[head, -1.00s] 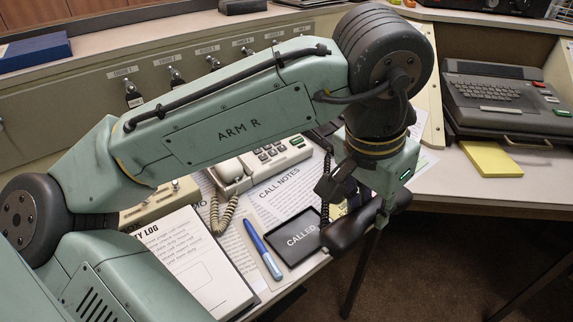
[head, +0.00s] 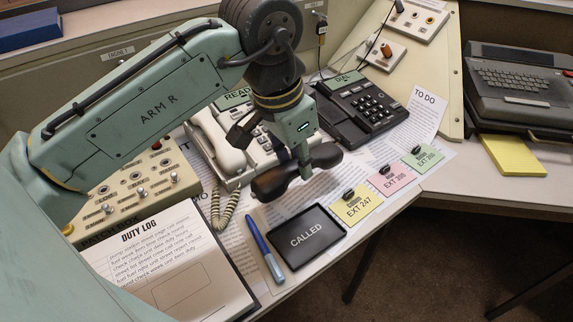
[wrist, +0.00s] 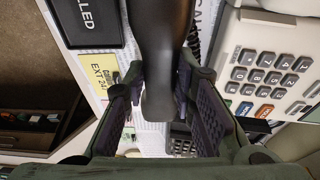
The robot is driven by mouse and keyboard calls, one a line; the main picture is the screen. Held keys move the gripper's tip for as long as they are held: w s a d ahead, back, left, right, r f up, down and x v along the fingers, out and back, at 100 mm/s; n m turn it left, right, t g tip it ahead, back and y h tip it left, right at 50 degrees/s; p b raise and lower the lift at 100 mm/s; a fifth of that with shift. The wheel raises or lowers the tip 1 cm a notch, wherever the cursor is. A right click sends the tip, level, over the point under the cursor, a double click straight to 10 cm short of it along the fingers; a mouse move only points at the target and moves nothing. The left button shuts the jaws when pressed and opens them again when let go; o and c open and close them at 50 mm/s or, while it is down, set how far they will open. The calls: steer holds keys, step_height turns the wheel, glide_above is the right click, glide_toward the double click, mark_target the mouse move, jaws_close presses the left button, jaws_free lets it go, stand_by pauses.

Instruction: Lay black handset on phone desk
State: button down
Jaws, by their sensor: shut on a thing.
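The black handset (head: 272,183) is held in the air above the phone desk (head: 322,186), between the CALLED tray and the phones. My gripper (head: 303,163) is shut around its middle. In the wrist view the handset (wrist: 165,30) runs between the two fingers (wrist: 163,92). A black phone (head: 362,106) marked DIAL stands behind and to the right, its keypad visible. A white phone (head: 262,150) with a cream handset (head: 220,142) on it stands behind and to the left, partly hidden by my arm.
The CALLED tray (head: 308,236) lies at the front edge beside a blue pen (head: 264,245). Yellow, pink and green extension cards (head: 390,180) line the right front edge. A duty log (head: 165,265) and switch box (head: 140,190) are left. Printed sheets cover the desk.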

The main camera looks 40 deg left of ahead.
mark_target(286, 169)
steer(key=shift+a, duration=0.7)
steer(key=f, duration=0.1)
steer(key=a+f, duration=0.1)
steer(key=f, duration=0.1)
steer(key=shift+w+d+f, duration=0.1)
steer(key=shift+f, duration=0.25)
steer(key=shift+f, duration=0.1)
steer(key=c, duration=1.3)
jaws_free()
steer(key=v, duration=1.2)
steer(key=shift+p, duration=0.3)
